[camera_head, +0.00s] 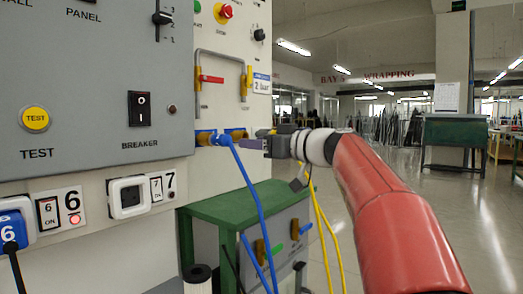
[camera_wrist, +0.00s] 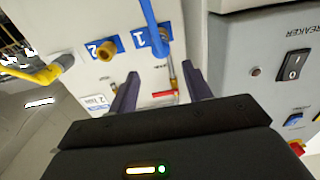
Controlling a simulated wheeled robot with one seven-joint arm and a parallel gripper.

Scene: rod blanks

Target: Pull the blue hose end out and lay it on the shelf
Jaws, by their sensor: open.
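The blue hose (camera_head: 251,187) hangs from a fitting low on the light panel and runs down past the green stand. In the wrist view the blue hose (camera_wrist: 151,22) runs to its end at the port labelled 1 (camera_wrist: 139,39), and the end looks seated there. My gripper (camera_head: 241,143) is just right of the hose end; in the wrist view its two fingers (camera_wrist: 161,78) are apart with nothing between them, short of the hose end. The green stand's flat top (camera_head: 225,205) is below; I cannot tell whether it is the shelf.
A brass port labelled 2 (camera_wrist: 104,51) is beside port 1 and looks empty. A yellow hose (camera_head: 322,228) hangs below my arm; its end (camera_wrist: 55,71) shows left in the wrist view. The grey breaker panel (camera_head: 95,90) juts out nearby. The floor to the right is open.

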